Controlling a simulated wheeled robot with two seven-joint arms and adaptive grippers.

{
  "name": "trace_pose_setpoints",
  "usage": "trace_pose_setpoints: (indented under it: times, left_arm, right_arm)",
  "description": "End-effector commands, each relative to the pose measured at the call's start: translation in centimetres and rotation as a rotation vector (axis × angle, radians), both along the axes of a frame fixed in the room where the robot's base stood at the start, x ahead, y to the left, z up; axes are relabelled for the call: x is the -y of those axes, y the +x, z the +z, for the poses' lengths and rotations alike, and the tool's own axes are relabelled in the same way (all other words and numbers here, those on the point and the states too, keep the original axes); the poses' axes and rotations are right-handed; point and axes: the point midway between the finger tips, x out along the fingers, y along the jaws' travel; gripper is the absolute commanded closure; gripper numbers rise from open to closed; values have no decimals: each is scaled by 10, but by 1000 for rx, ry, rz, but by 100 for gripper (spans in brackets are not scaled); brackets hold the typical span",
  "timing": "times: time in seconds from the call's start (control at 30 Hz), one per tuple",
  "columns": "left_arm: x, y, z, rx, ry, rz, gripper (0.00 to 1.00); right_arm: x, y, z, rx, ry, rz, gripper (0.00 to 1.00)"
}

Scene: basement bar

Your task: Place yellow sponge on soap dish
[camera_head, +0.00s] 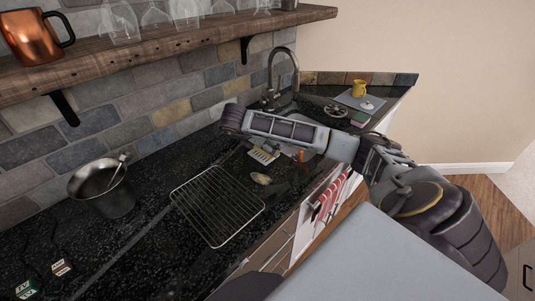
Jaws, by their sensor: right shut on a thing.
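My right arm reaches in from the right, and its forearm crosses in front of the sink. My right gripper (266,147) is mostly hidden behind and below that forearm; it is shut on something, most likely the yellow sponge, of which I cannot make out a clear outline. A small pale slatted piece, which looks like the soap dish (261,156), lies on the dark counter just below the forearm. I cannot tell whether the gripper or sponge touches it. My left gripper is not in view.
A wire rack (218,206) lies on the black counter (140,240), with a small tan oval thing (261,179) beside it. A metal bucket (103,190) stands left. The faucet (284,66) rises behind my forearm.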

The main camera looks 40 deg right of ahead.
Motion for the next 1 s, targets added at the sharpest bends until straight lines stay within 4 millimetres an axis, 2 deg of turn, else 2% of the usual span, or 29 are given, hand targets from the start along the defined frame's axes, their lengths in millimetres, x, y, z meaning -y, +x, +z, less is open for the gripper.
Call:
trace_pose_setpoints:
  times: [0.17, 0.47, 0.8, 1.0]
  left_arm:
    - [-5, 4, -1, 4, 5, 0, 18]
    - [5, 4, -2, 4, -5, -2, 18]
    - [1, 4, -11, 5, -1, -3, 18]
    - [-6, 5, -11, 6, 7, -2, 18]
  right_arm:
    - [3, 0, 1, 1, 0, -1, 26]
    - [3, 0, -1, 0, 0, 0, 26]
    - [3, 0, -32, -2, 1, 0, 26]
    - [3, 0, -35, 0, 0, -1, 26]
